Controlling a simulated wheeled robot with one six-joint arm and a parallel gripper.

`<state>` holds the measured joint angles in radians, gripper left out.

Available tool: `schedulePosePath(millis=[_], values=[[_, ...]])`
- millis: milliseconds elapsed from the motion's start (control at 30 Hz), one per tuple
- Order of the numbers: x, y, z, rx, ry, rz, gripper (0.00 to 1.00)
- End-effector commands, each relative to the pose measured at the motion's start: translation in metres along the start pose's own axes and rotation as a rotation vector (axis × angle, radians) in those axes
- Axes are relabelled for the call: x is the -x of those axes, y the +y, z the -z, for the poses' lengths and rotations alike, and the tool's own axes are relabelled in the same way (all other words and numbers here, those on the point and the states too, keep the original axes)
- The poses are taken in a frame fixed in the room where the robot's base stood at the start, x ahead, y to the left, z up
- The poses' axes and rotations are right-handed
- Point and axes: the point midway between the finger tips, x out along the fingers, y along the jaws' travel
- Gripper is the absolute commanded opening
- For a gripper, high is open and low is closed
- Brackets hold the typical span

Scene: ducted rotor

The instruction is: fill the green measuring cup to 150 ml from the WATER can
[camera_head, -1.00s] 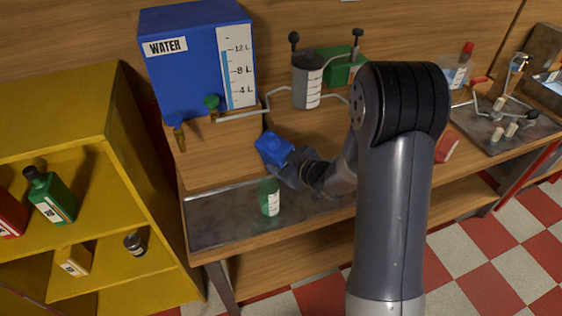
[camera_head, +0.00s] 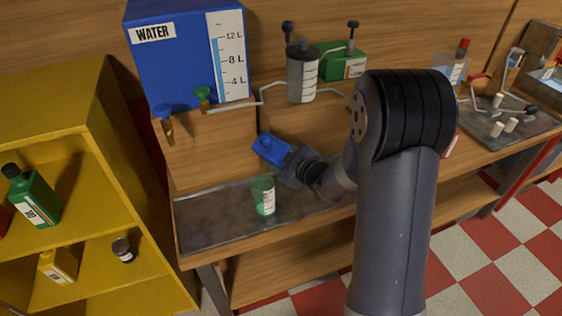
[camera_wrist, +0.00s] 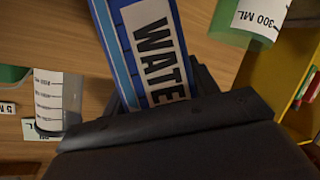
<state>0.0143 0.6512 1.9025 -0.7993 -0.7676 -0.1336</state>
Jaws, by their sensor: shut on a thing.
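The blue WATER can (camera_head: 270,148) is in my gripper (camera_head: 292,164), which is shut on it. It is held tilted, above and slightly right of the green measuring cup (camera_head: 263,197). In the wrist view the can's label (camera_wrist: 155,50) shows part of the word WATER between the dark jaws (camera_wrist: 165,115). The translucent green cup stands upright on the grey metal tray (camera_head: 215,215). Part of it shows at the top right of the wrist view (camera_wrist: 250,22), with a 300 ML mark. No stream is visible, and I cannot read the cup's level.
A large blue WATER tank (camera_head: 180,70) with a litre scale stands on the bench at the back left. A grey graduated vessel (camera_head: 302,75) and a green container (camera_head: 343,62) stand behind the can. The yellow shelf (camera_head: 100,190) is at left. The tray around the cup is clear.

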Motion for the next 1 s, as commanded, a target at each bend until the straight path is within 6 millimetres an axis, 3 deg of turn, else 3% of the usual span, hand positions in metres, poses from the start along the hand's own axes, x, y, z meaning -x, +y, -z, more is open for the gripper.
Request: schedulePosePath(millis=[1000], values=[[-0.012,0.003,-0.027,0.226,0.005,-0.098,0.07]])
